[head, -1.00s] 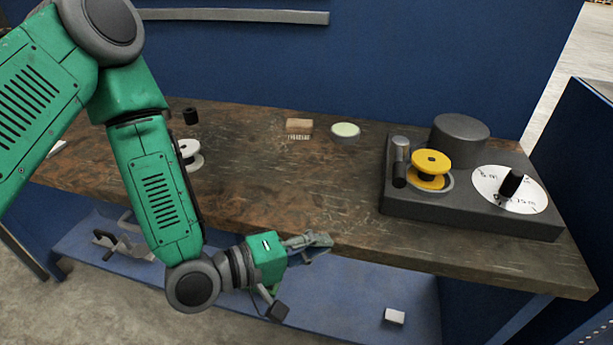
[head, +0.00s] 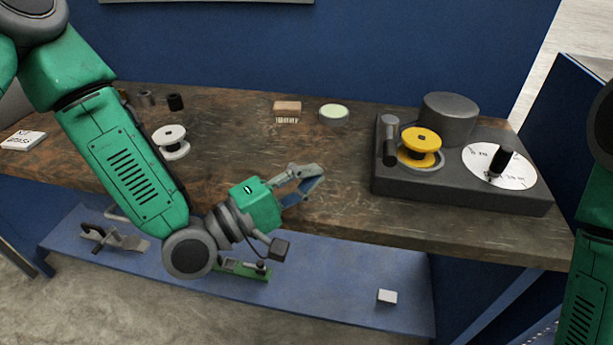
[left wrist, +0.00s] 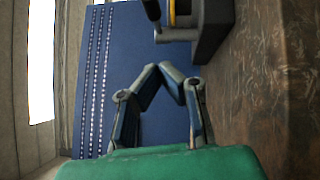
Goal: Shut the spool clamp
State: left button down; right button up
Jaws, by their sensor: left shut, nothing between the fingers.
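The dark grey machine (head: 460,190) stands on the right part of the wooden bench. A yellow spool (head: 421,141) sits on its left side. Beside the spool stands an upright grey cylinder with a dark lower part, likely the clamp (head: 390,140); whether it is open or shut I cannot tell. My left gripper (head: 318,178) is shut and empty, over the bench's front edge, left of the machine and apart from it. In the left wrist view its fingertips (left wrist: 163,68) meet, with part of the machine (left wrist: 212,30) above. My right gripper is out of view; only that arm shows at right.
The machine also carries a white dial (head: 499,168) with a black knob and a grey drum (head: 448,118). A white spool (head: 171,141), a brush (head: 287,111) and a round tin (head: 334,114) stand on the bench (head: 240,150). A blue shelf (head: 330,285) lies below.

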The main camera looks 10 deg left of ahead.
aim_at(386, 155)
pick_arm(q)
jog(key=w+d+r, duration=0.1)
jog(key=w+d, duration=0.3)
jog(key=d, duration=0.4)
jog(key=shift+w+d+r, duration=0.15)
jog(key=shift+d+r, duration=0.15)
jog(key=shift+r, duration=0.05)
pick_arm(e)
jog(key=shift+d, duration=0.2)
pick_arm(q)
jog(key=shift+d, duration=0.2)
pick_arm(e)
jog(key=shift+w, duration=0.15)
